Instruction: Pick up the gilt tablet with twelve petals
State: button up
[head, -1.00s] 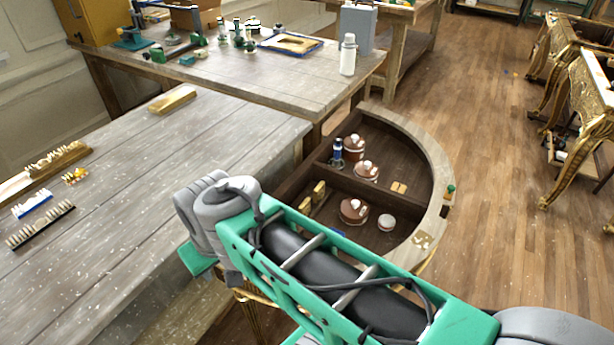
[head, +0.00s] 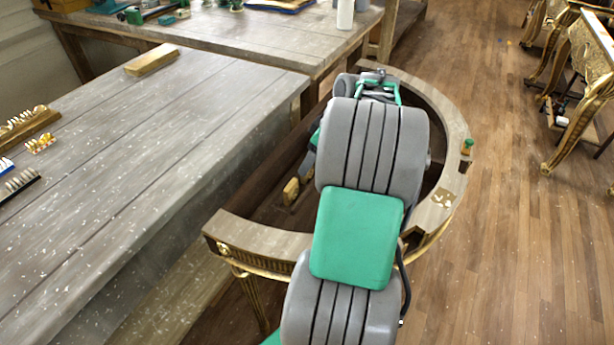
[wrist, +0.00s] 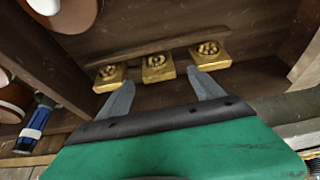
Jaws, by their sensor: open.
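Three square gilt tablets with raised flower rosettes stand in a row in the wrist view: a left one (wrist: 109,77), a middle one (wrist: 158,67) and a right one (wrist: 210,54). Their petals are too small to count, so I cannot tell which has twelve. They are in a dark wooden compartment of the half-round console (head: 455,130). My gripper (wrist: 160,76) is open and empty, its fingertips spread on either side of the middle tablet in the picture; I see no grip on any.
A blue-and-white bottle (wrist: 36,124) and brown-and-white round pots (wrist: 68,12) are at the left of the wrist view.

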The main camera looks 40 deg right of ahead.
jog(key=x, duration=0.5)
jog(key=shift+d+f, duration=0.15)
jog(key=shift+f, duration=0.1)
jog(key=shift+c, duration=0.3)
jog(key=c, duration=1.4)
